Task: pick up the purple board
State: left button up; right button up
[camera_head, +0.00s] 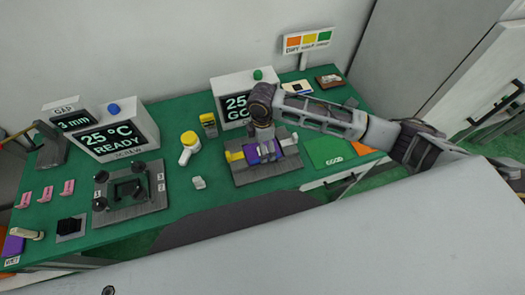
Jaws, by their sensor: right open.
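The purple board (252,155) lies in the grey fixture (265,176) with yellow blocks, right of the table's middle. My right gripper (266,147) comes down over it from above, with the arm reaching in from the right. It is open, its fingers at or just above the board; I cannot tell whether they touch it. The gripper hides part of the board. Another purple piece (13,245) lies at the far left front corner by a label. My left gripper is not in view.
A display box (236,108) stands behind the fixture, and a "READY" box (118,137) stands at left. A black clamp fixture (130,192), a yellow-topped bottle (188,146) and a small white block (199,182) stand left. A green mat (325,152) lies right.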

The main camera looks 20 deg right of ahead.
jog(key=shift+d+f, duration=0.1)
jog(key=shift+f, duration=1.45)
jog(key=shift+c, duration=0.4)
jog(key=c, duration=0.9)
jog(key=shift+r, duration=0.1)
jog(key=shift+r, duration=4.95)
